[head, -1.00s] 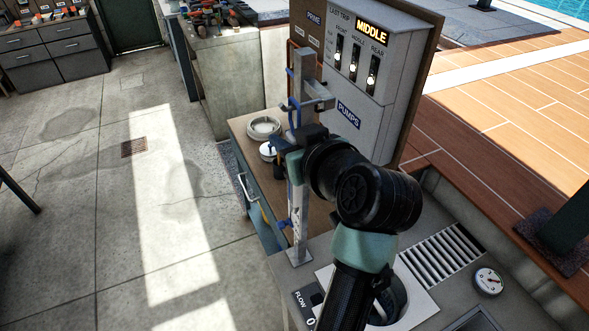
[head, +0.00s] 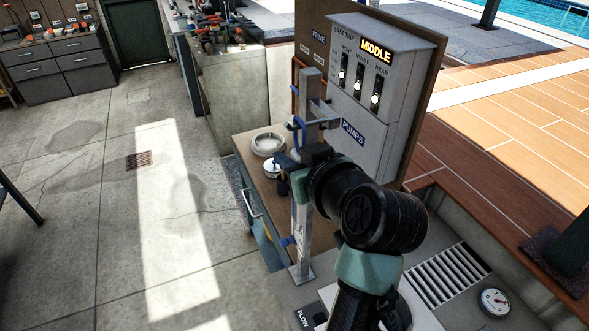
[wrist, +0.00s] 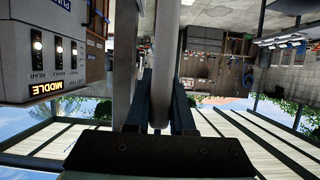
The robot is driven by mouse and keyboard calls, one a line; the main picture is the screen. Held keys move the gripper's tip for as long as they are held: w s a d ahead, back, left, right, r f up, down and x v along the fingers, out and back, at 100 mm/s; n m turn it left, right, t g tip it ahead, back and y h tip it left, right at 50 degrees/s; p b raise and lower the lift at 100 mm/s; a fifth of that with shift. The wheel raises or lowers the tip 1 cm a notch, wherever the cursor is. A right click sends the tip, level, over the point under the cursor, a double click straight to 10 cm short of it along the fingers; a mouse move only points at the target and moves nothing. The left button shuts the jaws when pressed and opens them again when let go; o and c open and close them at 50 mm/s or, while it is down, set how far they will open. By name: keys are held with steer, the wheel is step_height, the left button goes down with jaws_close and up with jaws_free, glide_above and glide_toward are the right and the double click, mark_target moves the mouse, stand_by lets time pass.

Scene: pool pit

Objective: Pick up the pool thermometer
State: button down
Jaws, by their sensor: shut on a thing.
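The pool thermometer appears to be the long pale tube (wrist: 165,55) running between my fingers in the wrist view. My gripper (wrist: 161,88) is shut on this tube, with one dark finger on each side. In the head view my gripper (head: 286,163) is beside an upright metal post (head: 302,225). The post has a side bracket and blue fittings, and a blue loop (head: 298,131) shows by its upper part. In the head view the tube is hard to tell from the post, and my wrist hides part of it. I cannot tell whether the tube touches the post.
The pump panel (head: 372,115) stands close on the right, behind my wrist. A wooden-topped table (head: 252,149) behind the post carries a pale round dish (head: 267,143) and a small white-lidded pot. A gauge (head: 495,302) and grate (head: 447,277) lie right. Open floor is left.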

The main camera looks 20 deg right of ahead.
steer(key=shift+r+b, duration=0.5)
steer(key=shift+r, duration=0.25)
steer(key=a+b, duration=0.6)
steer(key=a, duration=1.2)
steer(key=shift+s, duration=0.3)
steer(key=shift+f, duration=0.1)
